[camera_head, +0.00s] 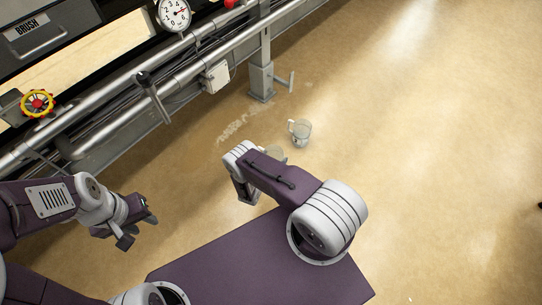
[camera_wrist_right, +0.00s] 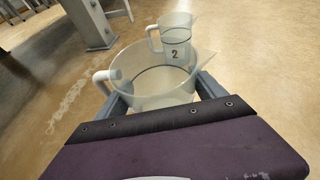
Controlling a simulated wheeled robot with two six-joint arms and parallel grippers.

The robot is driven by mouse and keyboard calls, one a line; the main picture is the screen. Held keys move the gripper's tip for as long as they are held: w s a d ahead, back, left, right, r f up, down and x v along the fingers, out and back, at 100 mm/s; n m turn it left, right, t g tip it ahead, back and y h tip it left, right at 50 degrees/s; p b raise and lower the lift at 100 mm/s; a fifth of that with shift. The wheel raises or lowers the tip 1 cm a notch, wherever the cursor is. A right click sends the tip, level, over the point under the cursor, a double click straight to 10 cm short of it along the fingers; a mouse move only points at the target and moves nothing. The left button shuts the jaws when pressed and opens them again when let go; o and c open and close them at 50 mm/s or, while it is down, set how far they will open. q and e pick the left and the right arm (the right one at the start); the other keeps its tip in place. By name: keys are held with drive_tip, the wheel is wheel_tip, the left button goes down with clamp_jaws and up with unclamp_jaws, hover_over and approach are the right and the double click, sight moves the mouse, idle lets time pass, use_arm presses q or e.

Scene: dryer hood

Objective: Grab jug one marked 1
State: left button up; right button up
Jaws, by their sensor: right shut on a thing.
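A clear jug (camera_wrist_right: 150,92) with a white handle on its left fills the middle of the right wrist view. My right gripper (camera_wrist_right: 162,94) is shut on it, with one finger on each side. No number shows on this jug from here. In the head view it is mostly hidden behind my right arm, with a small part of it (camera_head: 275,152) showing. A second clear jug marked 2 (camera_wrist_right: 175,45) stands upright just beyond it, and also shows in the head view (camera_head: 301,133). My left gripper (camera_head: 138,229) is open and empty, away from both jugs.
A machine with metal pipes (camera_head: 180,75), a gauge (camera_head: 174,13) and a yellow-red handwheel (camera_head: 37,103) runs along the upper left. Its metal leg (camera_head: 262,82) stands on the floor near the jugs. The tan floor (camera_head: 430,150) to the right is clear.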

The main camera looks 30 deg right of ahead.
drive_tip(key=s+d+r+p, duration=0.2)
drive_tip(key=s+r+p, duration=0.4)
drive_tip(key=s, duration=0.3)
drive_tip(key=shift+s, duration=0.3)
